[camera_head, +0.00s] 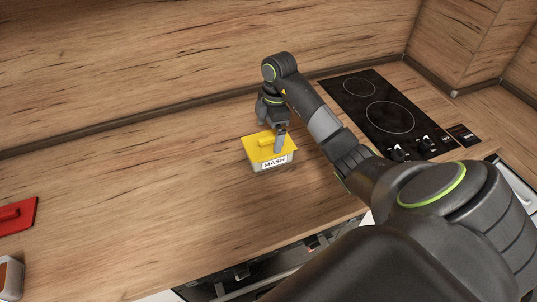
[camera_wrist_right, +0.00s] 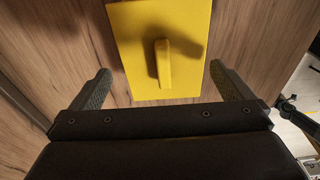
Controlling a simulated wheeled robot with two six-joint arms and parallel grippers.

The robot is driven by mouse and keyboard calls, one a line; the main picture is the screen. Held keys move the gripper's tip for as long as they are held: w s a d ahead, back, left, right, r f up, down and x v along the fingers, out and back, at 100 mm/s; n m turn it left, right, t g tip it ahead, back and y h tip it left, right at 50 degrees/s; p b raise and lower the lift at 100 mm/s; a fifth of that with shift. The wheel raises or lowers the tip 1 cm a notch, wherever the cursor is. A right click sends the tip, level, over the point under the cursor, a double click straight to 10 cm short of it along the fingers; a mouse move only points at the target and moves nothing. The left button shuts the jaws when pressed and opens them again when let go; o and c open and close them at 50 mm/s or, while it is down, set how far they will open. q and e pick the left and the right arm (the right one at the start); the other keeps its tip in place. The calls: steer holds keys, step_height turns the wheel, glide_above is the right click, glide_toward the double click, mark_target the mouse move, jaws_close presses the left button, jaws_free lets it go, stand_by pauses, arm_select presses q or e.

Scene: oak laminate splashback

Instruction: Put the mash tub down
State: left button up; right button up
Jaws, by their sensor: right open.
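The mash tub (camera_head: 271,164) stands upright on the wooden worktop, with a white label reading MASH on its front. Its yellow lid (camera_head: 259,149) with a raised handle is on top. In the right wrist view the yellow lid (camera_wrist_right: 148,70) fills the upper middle, with its handle (camera_wrist_right: 163,62) upright in the picture. My right gripper (camera_head: 271,142) is at the tub from above. In the right wrist view its fingers (camera_wrist_right: 160,85) are spread wide, one on each side of the lid, with gaps showing. My left gripper is in neither view.
A black hob (camera_head: 385,112) with knobs lies to the right of the tub. A red lid (camera_head: 17,215) with a handle and part of a container (camera_head: 10,277) are at the left edge. The worktop (camera_head: 140,190) between them and the tub is clear. A wooden splashback (camera_head: 170,60) rises behind.

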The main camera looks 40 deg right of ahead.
mark_target(268, 137)
steer(key=f+b, duration=0.2)
steer(key=f, duration=0.1)
steer(key=f+b, duration=0.1)
steer(key=f, duration=0.1)
steer(key=shift+a+b, duration=0.4)
steer(key=shift+r, duration=0.1)
steer(key=shift+s, duration=0.1)
steer(key=shift+r, duration=0.1)
steer(key=c, duration=1)
step_height(268, 137, up, 10)
steer(key=p, duration=0.9)
steer(key=shift+f+p, duration=0.2)
steer(key=shift+p, duration=0.1)
step_height(268, 137, down, 8)
steer(key=b, duration=0.8)
steer(key=shift+r, duration=0.1)
